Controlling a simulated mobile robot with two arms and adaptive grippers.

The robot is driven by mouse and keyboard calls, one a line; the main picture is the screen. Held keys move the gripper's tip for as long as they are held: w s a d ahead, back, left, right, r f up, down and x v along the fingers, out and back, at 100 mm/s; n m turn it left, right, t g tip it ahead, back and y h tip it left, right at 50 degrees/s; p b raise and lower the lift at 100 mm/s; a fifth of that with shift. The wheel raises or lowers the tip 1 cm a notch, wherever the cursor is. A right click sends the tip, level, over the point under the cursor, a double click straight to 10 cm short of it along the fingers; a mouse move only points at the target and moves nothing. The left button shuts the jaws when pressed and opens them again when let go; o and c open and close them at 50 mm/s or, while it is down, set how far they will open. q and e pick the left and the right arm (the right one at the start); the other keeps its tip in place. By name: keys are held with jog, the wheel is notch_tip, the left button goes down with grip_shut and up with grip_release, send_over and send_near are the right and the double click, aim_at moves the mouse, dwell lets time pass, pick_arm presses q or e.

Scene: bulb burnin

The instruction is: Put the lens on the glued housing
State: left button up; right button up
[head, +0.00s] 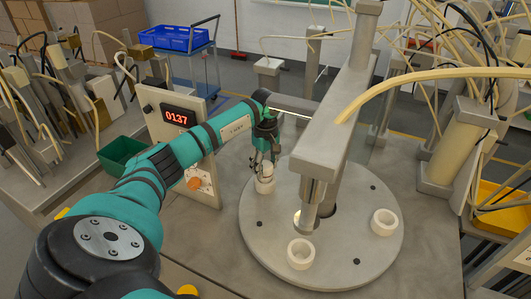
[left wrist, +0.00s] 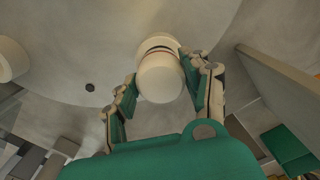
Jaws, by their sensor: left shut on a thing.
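My left gripper (head: 265,158) reaches down over the far left part of the round turntable (head: 340,265). In the left wrist view its fingers (left wrist: 164,95) close on both sides of a pale rounded lens (left wrist: 160,80). A cream ring-shaped housing (left wrist: 157,41) shows right behind the lens, with a dark gap along its rim; I cannot tell whether the two touch. In the head view this housing (head: 265,186) stands on the turntable just under the fingertips. The lens is mostly hidden there by the fingers. My right gripper is not in view.
Two more white rings stand on the turntable, at the front (head: 300,255) and at the right (head: 384,222). A grey press column (head: 335,120) rises over the middle. A panel with a red "0137" display (head: 178,116) stands left, beside my arm. A green bin (head: 122,155) is further left.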

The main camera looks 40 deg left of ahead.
pick_arm(q)
jog(key=shift+f, duration=0.15)
dwell(0.4)
dwell(0.4)
jog(key=o, duration=1.2)
jog(key=shift+o, duration=0.2)
jog(key=shift+r+p, duration=2.25)
jog(key=shift+r, duration=1.8)
jog(key=shift+s+f, duration=0.1)
